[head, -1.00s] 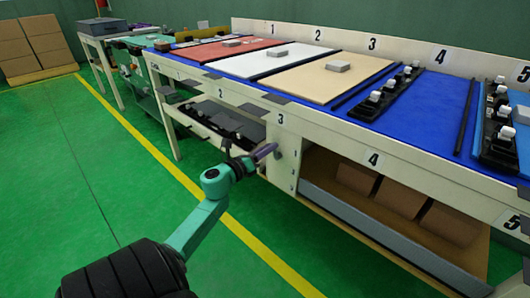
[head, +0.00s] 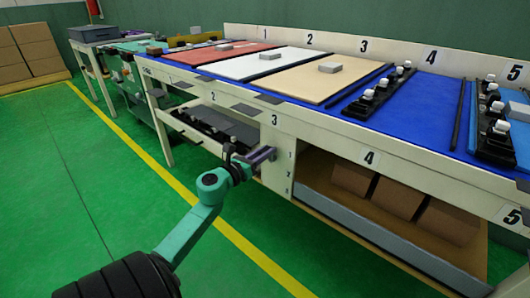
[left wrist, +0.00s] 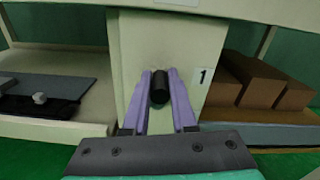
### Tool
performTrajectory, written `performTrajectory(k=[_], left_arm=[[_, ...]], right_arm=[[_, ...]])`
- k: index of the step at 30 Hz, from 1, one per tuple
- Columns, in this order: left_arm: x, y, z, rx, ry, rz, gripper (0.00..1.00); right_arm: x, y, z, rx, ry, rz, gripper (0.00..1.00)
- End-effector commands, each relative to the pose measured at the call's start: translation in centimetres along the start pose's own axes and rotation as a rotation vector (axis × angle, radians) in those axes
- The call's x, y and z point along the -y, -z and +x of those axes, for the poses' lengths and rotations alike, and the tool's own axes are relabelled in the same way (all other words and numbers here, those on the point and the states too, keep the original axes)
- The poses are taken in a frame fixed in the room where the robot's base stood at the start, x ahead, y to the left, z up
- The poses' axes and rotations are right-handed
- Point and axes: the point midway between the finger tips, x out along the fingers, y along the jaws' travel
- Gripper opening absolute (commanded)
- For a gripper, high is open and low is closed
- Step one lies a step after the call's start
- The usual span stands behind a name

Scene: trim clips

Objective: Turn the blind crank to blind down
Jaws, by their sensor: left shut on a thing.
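The blind crank's black handle (left wrist: 159,88) shows in the left wrist view, in front of a pale post (left wrist: 195,50) of the bench. My left gripper (left wrist: 160,78) has one purple finger on each side of the handle and is shut on it. In the head view, my left gripper (head: 263,155) reaches the same post below the sign 3. The rest of the crank is hidden behind the fingers there. I cannot make out a blind for certain. My right gripper is in neither view.
Right of the post, an open bay holds several brown boxes (head: 397,197) behind a grey front rail (head: 365,230). Left of it, a lower shelf carries dark parts (head: 215,125). The bench top (head: 420,108) overhangs the gripper. Green floor (head: 80,200) is clear.

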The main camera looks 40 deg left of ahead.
Motion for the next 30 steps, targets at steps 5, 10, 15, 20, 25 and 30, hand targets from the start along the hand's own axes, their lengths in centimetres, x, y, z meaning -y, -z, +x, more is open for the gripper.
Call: performTrajectory(k=[5, 10, 15, 20, 25, 30], left_arm=[[0.1, 0.3, 0.0, -0.006, 0.004, -0.001, 0.55], [0.1, 0.2, 0.0, -0.004, 0.003, -0.001, 0.55], [0.1, 0.2, -0.3, -0.003, 0.002, -0.002, 0.55], [0.1, 0.2, -2.5, -0.005, 0.000, -0.004, 0.55], [0.0, 0.2, -6.7, -0.005, -0.001, -0.005, 0.55], [0.0, 0.2, -11.4, -0.005, -0.002, -0.006, 0.55]], right_arm=[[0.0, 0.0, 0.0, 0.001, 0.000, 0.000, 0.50], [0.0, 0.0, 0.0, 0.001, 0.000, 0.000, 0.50], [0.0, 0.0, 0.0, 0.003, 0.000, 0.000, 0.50], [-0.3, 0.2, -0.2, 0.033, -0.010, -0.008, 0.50], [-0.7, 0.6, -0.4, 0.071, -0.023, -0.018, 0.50], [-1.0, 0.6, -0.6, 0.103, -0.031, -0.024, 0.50]])
